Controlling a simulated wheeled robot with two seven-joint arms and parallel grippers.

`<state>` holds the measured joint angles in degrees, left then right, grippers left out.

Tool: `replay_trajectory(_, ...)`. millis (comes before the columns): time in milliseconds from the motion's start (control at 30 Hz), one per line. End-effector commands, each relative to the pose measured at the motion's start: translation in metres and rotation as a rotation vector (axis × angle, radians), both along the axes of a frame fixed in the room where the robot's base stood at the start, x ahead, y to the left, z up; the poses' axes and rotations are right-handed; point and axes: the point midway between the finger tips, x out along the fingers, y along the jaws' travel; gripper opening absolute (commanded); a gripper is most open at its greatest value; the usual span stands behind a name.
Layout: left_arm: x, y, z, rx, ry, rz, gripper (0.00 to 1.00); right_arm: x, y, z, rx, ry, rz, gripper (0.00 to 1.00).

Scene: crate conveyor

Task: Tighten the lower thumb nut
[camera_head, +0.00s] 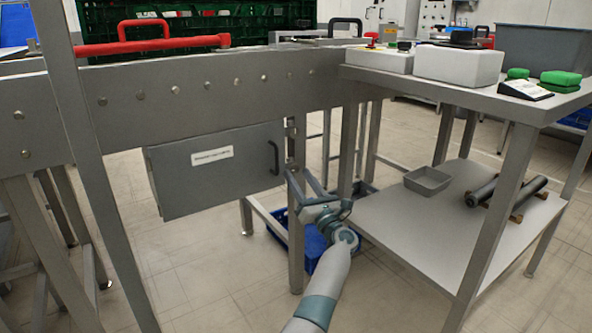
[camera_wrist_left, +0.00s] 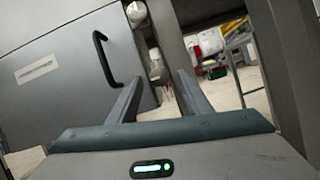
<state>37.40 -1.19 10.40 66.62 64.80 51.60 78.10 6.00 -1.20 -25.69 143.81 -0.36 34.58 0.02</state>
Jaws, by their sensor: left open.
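My left gripper (camera_head: 299,176) reaches up toward the bracket at the right side of the grey box under the conveyor. It is open, with nothing seen between its fingers. In the left wrist view, two pale, rounded nuts sit one above the other right of the box handle. The upper thumb nut (camera_wrist_left: 137,12) is near the top edge. The lower thumb nut (camera_wrist_left: 155,56) shows beyond the gap between the fingertips of my gripper (camera_wrist_left: 160,77), nearer the left finger; I see no contact. In the head view the nuts are too small to tell clearly. My right gripper is out of view.
The grey box (camera_head: 215,180) has a black handle (camera_head: 274,157) close left of my gripper. Conveyor legs (camera_head: 296,250) stand beside my arm. A blue crate (camera_head: 314,245) is on the floor behind it. The table's lower shelf (camera_head: 410,222) is at right.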

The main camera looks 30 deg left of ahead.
Motion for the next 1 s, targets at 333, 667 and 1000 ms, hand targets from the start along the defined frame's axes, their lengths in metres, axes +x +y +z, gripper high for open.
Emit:
replay_trajectory(333,0.0013,0.0034,0.0031,0.0,0.0,-0.001,0.45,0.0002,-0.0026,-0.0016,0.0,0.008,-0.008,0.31)
replay_trajectory(667,0.0012,0.0035,0.0032,0.0,0.0,-0.001,0.04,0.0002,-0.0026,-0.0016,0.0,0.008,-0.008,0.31)
replay_trajectory(1000,0.0008,0.0037,0.0049,0.009,0.025,-0.001,0.04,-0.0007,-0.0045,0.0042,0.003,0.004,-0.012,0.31)
